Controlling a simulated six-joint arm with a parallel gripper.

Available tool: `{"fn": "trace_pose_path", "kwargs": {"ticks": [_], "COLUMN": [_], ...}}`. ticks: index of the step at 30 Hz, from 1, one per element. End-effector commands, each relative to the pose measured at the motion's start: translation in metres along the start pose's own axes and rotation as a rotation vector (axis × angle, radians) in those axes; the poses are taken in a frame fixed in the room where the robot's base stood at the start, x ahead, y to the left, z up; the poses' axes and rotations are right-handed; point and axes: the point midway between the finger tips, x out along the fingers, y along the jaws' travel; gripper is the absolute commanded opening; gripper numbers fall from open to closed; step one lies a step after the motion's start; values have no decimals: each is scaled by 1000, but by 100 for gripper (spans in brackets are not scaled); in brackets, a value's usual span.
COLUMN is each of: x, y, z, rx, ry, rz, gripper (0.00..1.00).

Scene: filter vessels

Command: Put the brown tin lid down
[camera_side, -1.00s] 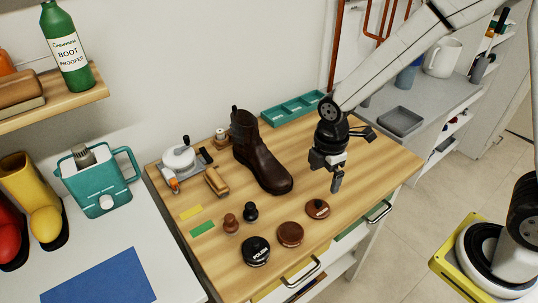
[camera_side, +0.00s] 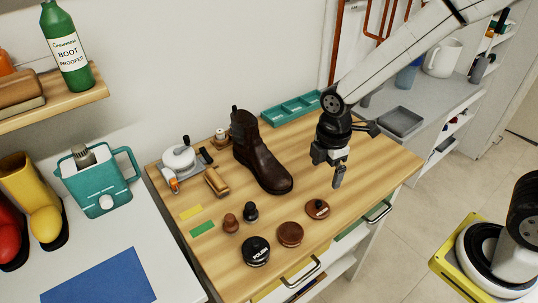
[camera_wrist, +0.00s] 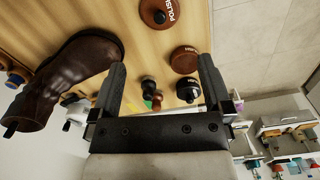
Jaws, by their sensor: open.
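The brown tin lid (camera_side: 317,208) lies on the wooden bench top near its front right. It is a round brown disc with lettering and a small dark knob, and it shows at the top of the wrist view (camera_wrist: 158,13). A round brown tin (camera_side: 290,234) stands beside it, apart from it; the wrist view shows this tin (camera_wrist: 184,59) too. My gripper (camera_side: 337,184) is open and empty, raised above the bench near the lid. In the wrist view both fingers (camera_wrist: 162,66) are spread with nothing held between them.
A black polish tin (camera_side: 256,251) stands left of the brown tin. Two small knobbed pieces, brown (camera_side: 230,223) and black (camera_side: 251,211), stand behind it. A dark boot (camera_side: 262,160) stands mid-bench, with a teal tray (camera_side: 291,109) behind. The bench's right end is clear.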

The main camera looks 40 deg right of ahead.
Motion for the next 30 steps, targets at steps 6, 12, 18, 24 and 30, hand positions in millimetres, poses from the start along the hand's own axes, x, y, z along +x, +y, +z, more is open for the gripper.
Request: {"fn": "trace_pose_path", "kwargs": {"ticks": [6, 12, 18, 24, 30], "x": [-5, -12, -18, -22, -23], "y": [-6, -15, -28, -40, -47], "z": [13, 33, 54, 70, 78], "rx": [196, 520, 877, 1186, 1349], "ry": [14, 47, 96, 150, 184], "rz": [29, 75, 116, 144, 156], "gripper": [100, 100, 100, 100, 100]}}
